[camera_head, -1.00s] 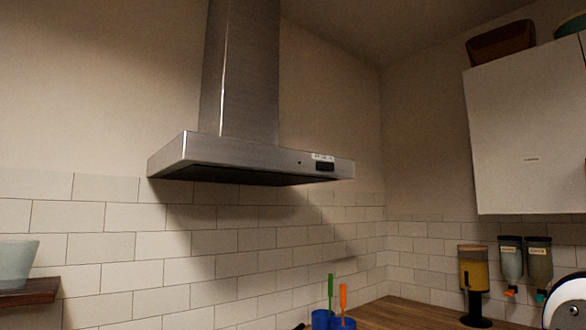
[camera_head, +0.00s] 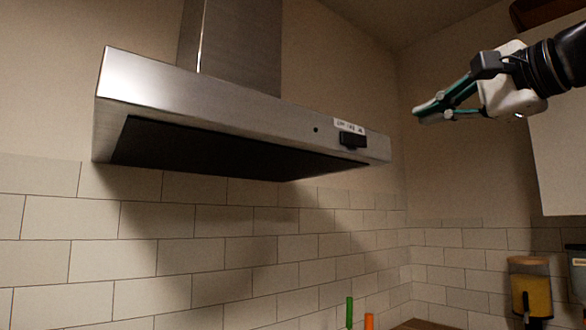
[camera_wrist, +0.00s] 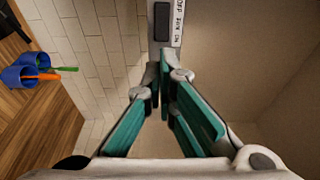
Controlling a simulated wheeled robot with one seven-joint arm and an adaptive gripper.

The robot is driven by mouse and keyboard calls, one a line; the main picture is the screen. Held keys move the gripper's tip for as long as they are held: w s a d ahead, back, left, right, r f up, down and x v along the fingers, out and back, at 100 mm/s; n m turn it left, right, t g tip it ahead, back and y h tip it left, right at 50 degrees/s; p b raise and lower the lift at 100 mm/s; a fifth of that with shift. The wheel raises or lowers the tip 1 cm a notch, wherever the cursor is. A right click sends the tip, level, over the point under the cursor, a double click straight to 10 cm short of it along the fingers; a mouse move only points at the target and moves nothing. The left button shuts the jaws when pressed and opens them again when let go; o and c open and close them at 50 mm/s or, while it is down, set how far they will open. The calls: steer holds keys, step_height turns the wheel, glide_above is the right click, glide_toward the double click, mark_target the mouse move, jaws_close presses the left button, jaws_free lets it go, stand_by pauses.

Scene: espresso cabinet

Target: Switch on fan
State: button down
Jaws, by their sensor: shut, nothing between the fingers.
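The steel fan hood (camera_head: 220,105) hangs on the wall in the head view. On the right part of its front face is a black switch (camera_head: 353,140) under a small white label (camera_head: 350,126). My gripper (camera_head: 418,114) is shut and empty, to the right of the hood's right end and a little above the switch in the picture, apart from it. In the wrist view my gripper (camera_wrist: 160,68) points toward the hood's end, where the black switch (camera_wrist: 162,22) and the label (camera_wrist: 180,20) show just beyond the fingertips.
A white wall cabinet (camera_head: 558,165) stands right, behind my arm. Below are a yellow-filled jar (camera_head: 530,290) and green (camera_head: 349,312) and orange (camera_head: 369,321) utensils. In the wrist view, blue cups (camera_wrist: 22,75) stand on the wooden counter (camera_wrist: 35,125). Space in front of the hood looks clear.

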mark_target(364, 138)
steer(key=shift+w+d+r, duration=0.1)
steer(key=shift+r, duration=0.25)
steer(key=shift+w, duration=0.1)
steer(key=p+x, duration=0.2)
steer(key=x, duration=1.1)
steer(key=shift+w+a+r, duration=0.1)
steer(key=shift+w+a, duration=0.1)
steer(key=shift+w, duration=0.15)
